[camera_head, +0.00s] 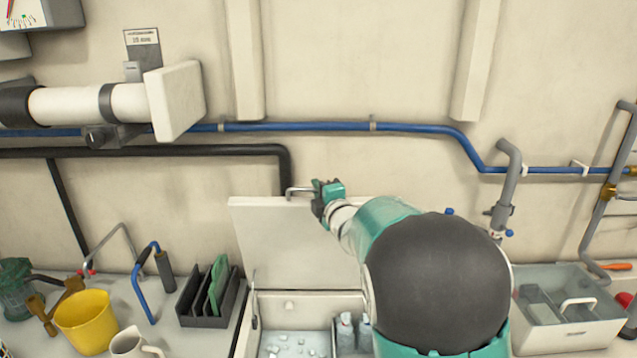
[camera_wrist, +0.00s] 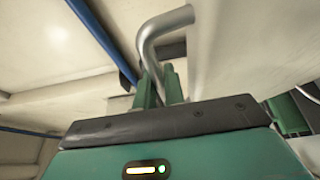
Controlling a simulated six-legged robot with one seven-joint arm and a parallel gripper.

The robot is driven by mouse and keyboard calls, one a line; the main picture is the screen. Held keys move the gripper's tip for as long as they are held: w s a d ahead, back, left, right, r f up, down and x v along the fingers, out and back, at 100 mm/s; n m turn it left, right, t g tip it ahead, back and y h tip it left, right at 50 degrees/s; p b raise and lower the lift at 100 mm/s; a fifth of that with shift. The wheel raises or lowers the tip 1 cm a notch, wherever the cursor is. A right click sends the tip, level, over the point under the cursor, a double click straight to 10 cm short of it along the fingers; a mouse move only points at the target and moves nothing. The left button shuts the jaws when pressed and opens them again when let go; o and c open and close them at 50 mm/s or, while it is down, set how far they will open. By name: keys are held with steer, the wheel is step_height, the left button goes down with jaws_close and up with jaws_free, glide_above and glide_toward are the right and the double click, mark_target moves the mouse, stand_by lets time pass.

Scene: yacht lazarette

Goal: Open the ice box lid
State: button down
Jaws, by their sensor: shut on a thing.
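The ice box lid (camera_head: 285,240) is a white panel standing raised, close to upright, at the back of the ice box (camera_head: 290,305). The open box below shows ice cubes in its left part and bottles in its right part. My gripper (camera_head: 318,195) is at the lid's top edge, shut on the metal lid handle (camera_head: 300,190). In the wrist view the bent handle (camera_wrist: 165,30) runs down between the two green fingers (camera_wrist: 160,90). My arm hides the lid's right side and part of the box.
A yellow bucket (camera_head: 85,318), a white mug (camera_head: 133,343) and a dark rack (camera_head: 208,298) stand on the counter at left. A grey bin (camera_head: 570,320) stands at right. A blue pipe (camera_head: 300,127) and a black pipe (camera_head: 200,152) run along the wall behind the lid.

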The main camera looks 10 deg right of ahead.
steer(key=s+a+f, duration=0.1)
steer(key=s+f, duration=0.1)
steer(key=s, duration=0.5)
steer(key=shift+s+a+f, duration=0.25)
steer(key=shift+s+a, duration=0.05)
steer(key=shift+s, duration=0.1)
steer(key=c, duration=1.5)
jaws_free()
steer(key=v, duration=1.3)
steer(key=shift+s+f, duration=0.25)
steer(key=shift+s, duration=0.1)
